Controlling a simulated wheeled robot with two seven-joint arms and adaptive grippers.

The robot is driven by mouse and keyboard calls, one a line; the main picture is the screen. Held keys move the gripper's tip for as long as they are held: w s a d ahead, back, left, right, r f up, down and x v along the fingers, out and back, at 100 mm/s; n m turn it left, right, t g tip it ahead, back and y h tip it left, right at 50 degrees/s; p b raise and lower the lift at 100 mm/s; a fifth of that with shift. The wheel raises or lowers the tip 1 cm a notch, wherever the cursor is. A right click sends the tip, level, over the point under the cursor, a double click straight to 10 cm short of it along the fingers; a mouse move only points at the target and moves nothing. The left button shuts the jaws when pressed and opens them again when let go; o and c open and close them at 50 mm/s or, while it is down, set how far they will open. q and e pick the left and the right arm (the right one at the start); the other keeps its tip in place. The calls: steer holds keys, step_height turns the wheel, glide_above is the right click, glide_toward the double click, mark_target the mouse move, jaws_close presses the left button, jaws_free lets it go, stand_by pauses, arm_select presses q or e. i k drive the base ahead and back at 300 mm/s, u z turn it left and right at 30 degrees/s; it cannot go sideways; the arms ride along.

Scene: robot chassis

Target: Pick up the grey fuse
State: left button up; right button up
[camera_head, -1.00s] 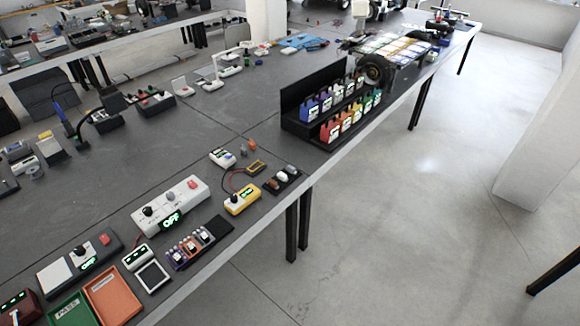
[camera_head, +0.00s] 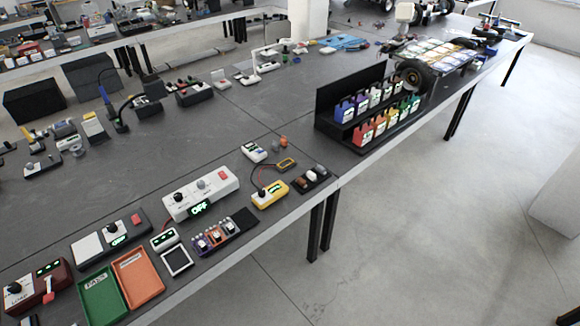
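A small dark tray (camera_head: 327,180) lies near the front edge of the grey workbench. It holds a few small pieces, among them a brown one, a white one (camera_head: 313,177) and a greyish one at its far right end. Neither of my grippers is in view.
A yellow meter (camera_head: 270,194) and a white box with an "OFF" display (camera_head: 201,192) lie left of the tray. A black two-step rack (camera_head: 352,83) of coloured packs stands behind right. Green (camera_head: 103,298) and orange (camera_head: 138,277) trays lie front left. Floor is clear at right.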

mark_target(320, 169)
steer(key=z, duration=0.2)
steer(key=i, duration=1.5)
steer(key=u, duration=0.65)
